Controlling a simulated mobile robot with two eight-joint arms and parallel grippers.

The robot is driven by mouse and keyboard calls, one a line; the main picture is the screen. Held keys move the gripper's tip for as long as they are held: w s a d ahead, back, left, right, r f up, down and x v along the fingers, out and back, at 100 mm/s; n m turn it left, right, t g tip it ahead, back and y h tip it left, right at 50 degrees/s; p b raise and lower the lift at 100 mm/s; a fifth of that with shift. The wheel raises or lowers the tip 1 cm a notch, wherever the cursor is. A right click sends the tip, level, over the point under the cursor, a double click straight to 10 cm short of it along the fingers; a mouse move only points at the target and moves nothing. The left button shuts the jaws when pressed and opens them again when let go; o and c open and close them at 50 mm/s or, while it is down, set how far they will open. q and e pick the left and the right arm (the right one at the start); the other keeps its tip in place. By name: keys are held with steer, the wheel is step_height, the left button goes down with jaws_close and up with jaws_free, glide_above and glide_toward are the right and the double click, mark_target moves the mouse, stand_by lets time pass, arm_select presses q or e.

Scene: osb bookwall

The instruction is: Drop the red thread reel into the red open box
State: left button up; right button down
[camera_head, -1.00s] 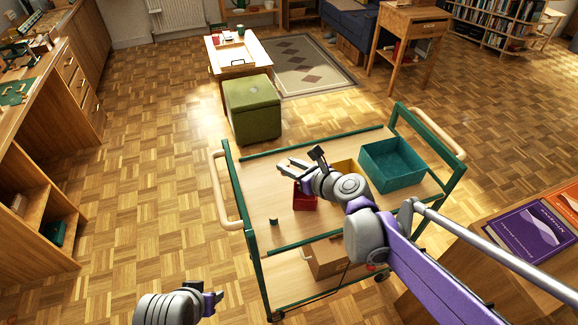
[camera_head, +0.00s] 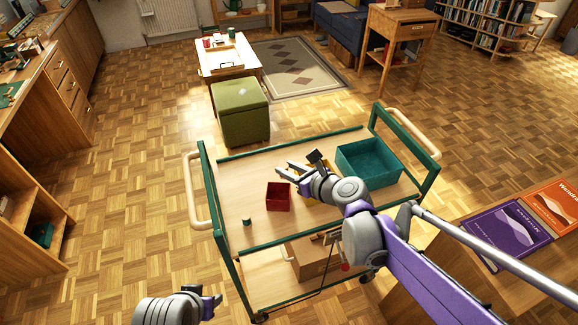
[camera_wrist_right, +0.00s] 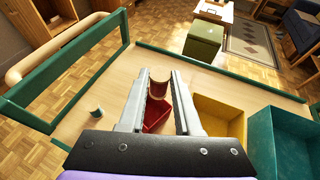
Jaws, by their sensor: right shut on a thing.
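My right gripper (camera_wrist_right: 160,82) is shut on the red thread reel (camera_wrist_right: 158,86), which sits between the fingertips in the right wrist view. In the head view the right gripper (camera_head: 292,170) is above the trolley top and the reel cannot be made out. The red open box (camera_head: 279,196) stands on the trolley, just below and in front of the fingertips in that view. In the wrist view the red box (camera_wrist_right: 156,116) shows between the fingers, partly hidden by them. My left gripper (camera_head: 205,299) is low at the bottom left, away from the trolley; its jaw opening is unclear.
A yellow box (camera_wrist_right: 218,118), partly behind my right gripper, and a teal box (camera_head: 368,162) stand on the trolley to the right. A small green reel (camera_head: 247,221) stands near its front left. Green rails (camera_head: 209,190) edge the trolley. A green stool (camera_head: 241,108) is beyond it.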

step_height(320, 180, down, 3)
steer(key=shift+b, duration=0.75)
steer(key=c, duration=0.5)
jaws_free()
steer(key=shift+d, duration=0.1)
steer(key=p+v, duration=0.1)
steer(key=v, duration=0.9)
steer(key=shift+s+d+r, duration=0.15)
steer(key=shift+s+d, duration=0.1)
steer(key=shift+s, duration=0.05)
